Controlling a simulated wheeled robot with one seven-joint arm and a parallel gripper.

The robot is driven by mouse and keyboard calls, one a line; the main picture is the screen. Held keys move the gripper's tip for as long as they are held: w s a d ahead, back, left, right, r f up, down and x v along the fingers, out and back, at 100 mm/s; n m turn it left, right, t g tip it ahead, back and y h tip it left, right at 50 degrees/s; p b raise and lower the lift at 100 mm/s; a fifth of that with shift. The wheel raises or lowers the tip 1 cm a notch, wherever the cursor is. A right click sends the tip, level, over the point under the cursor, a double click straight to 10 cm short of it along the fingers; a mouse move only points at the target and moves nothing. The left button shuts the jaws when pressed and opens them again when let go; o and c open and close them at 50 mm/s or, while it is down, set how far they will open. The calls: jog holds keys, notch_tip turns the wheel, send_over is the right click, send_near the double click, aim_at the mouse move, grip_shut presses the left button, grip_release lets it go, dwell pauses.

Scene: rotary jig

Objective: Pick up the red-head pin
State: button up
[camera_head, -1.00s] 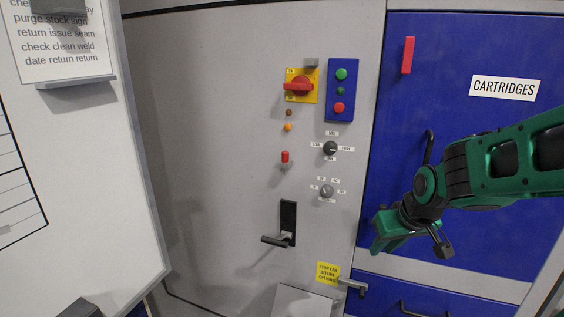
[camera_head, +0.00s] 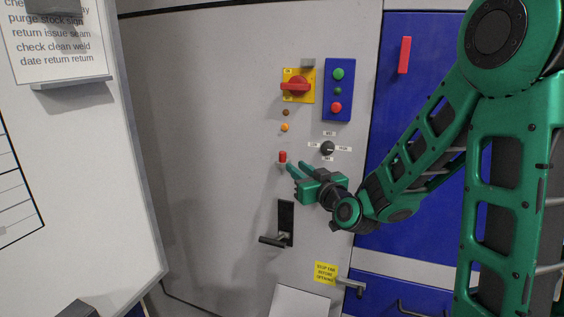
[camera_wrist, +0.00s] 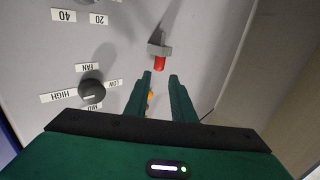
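The red-head pin (camera_head: 282,156) sits in a small grey holder on the light grey cabinet panel, below the orange lamp. In the wrist view the red head (camera_wrist: 160,63) shows just beyond the fingertips, under the grey bracket (camera_wrist: 159,48). My gripper (camera_head: 292,170) is just below and to the right of the pin in the head view. In the wrist view my gripper (camera_wrist: 160,76) has its two green fingers apart, with a gap and nothing between them. The fingertips appear close to the pin; I cannot tell whether they touch it.
A dark fan knob (camera_wrist: 92,92) is beside the fingers. A yellow plate with a red rotary switch (camera_head: 297,86) and a blue button box (camera_head: 339,90) are above. A black door handle (camera_head: 285,223) is below. A whiteboard (camera_head: 85,170) stands left.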

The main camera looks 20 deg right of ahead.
aim_at(284, 159)
jog(key=shift+w+a+f, duration=0.15)
jog(key=shift+w+a, duration=0.05)
jog(key=shift+w, duration=1.35)
jog(key=shift+w+a+f, duration=0.15)
jog(key=shift+w+a, duration=0.1)
jog(key=shift+w, duration=1.3)
jog(key=shift+w+a+f, duration=0.15)
jog(key=shift+w+a, duration=0.05)
jog(key=shift+w, duration=1.35)
grip_shut()
